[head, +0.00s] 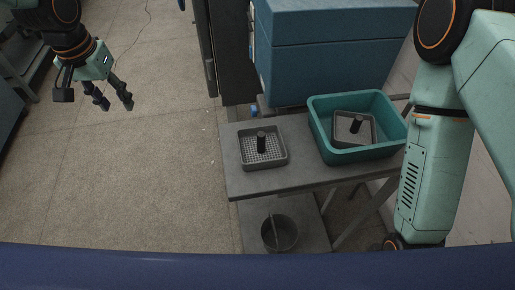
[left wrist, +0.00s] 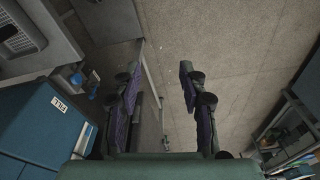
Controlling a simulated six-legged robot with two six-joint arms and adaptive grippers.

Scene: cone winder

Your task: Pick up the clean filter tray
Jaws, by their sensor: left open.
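A grey filter tray (head: 246,163) with a mesh floor and a dark upright handle stands on the left part of a grey table. A second grey tray with a dark handle (head: 355,124) lies tilted inside a teal bin (head: 352,155) on the right part of the table. Which tray is clean is not labelled. My left gripper (head: 116,106) is open and empty over the floor, well left of the table. In the left wrist view its fingers (left wrist: 158,90) are apart, and a tray (left wrist: 20,40) shows at the upper left corner. My right gripper is not visible.
The grey table (head: 240,188) has a lower shelf with a dark bucket (head: 279,233). A blue machine cabinet (head: 325,60) stands right behind the table. A dark post stands left of the cabinet. The floor (head: 130,170) left of the table is clear.

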